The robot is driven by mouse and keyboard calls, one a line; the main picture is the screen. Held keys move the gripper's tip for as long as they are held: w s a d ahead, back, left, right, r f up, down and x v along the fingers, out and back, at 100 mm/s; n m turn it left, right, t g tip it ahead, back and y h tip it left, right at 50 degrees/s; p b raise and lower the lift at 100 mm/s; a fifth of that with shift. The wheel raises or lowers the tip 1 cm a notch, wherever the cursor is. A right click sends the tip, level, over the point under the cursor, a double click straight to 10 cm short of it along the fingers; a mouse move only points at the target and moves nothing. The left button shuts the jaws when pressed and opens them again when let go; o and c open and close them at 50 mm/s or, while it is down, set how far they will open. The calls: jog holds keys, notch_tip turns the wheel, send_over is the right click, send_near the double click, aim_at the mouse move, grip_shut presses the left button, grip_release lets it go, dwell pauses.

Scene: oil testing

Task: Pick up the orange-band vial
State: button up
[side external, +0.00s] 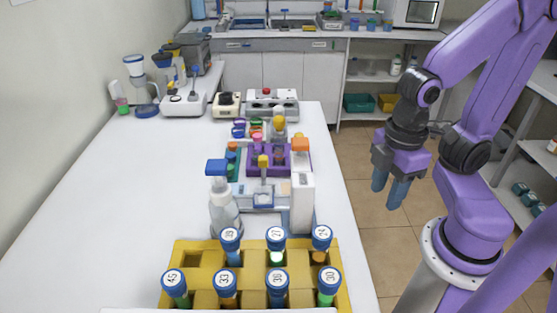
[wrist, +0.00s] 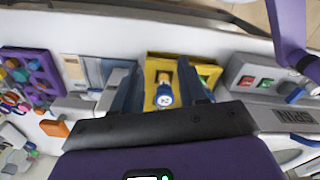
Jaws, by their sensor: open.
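A yellow rack (side external: 208,245) at the near end of the white table holds several blue-capped, numbered vials. The back-right vial (side external: 320,243) shows orange below its cap. A front vial (side external: 228,286), second from left, also shows an orange-brown part. My gripper (side external: 388,195) is open and empty, fingers down, right of the table edge in the side view, apart from the rack. In the wrist view, a blue-capped vial with an orange part (wrist: 164,90) appears between my open fingers (wrist: 162,68), farther off in the yellow rack. Its number is hard to read.
A spray bottle (side external: 223,210) and a white upright device (side external: 302,195) stand just behind the rack. A purple rack (side external: 298,160) and more instruments are farther back. The table's left part is clear. In the wrist view, a grey unit (wrist: 240,75) with red and green buttons lies right of the rack.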

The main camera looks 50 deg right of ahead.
jog(key=o, duration=0.3)
